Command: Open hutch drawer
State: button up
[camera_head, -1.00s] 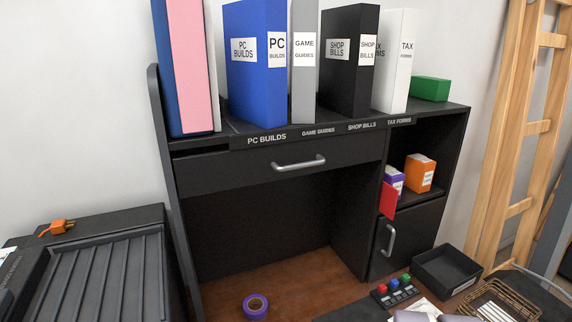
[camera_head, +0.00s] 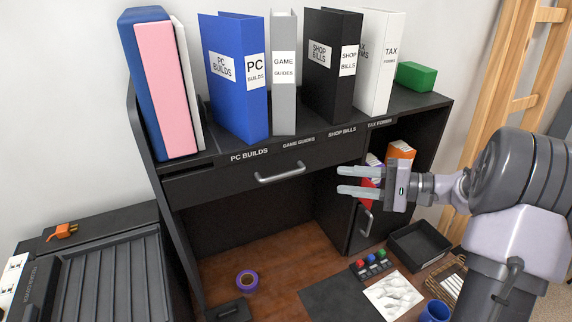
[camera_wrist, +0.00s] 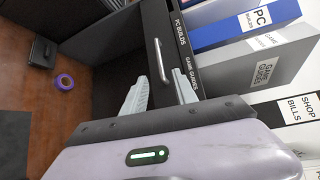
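The hutch drawer (camera_head: 215,184) is a wide black front below the shelf's label strip, and it looks shut. Its silver bar handle (camera_head: 280,173) is at the middle of the front. My gripper (camera_head: 350,180) is open and empty, right of the handle in the head view, with its two fingers pointing left. In the wrist view the handle (camera_wrist: 160,62) shows ahead, between the directions of the two open fingertips (camera_wrist: 160,88), with the drawer front (camera_wrist: 151,35) behind it. The fingers look apart from the handle.
Binders (camera_head: 240,110) stand on the hutch top above the drawer. Below it on the desk (camera_head: 285,262) are purple tape (camera_head: 247,281), a black tray (camera_head: 420,245) and a blue cup (camera_head: 435,312). A lower cabinet handle (camera_head: 366,221) is beneath my gripper. Space before the drawer handle is clear.

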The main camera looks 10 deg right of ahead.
aim_at(286, 176)
jog(key=x, duration=1.5)
jog(key=shift+a+f, duration=0.1)
jog(key=shift+f, duration=0.1)
grip_shut()
dwell(0.5)
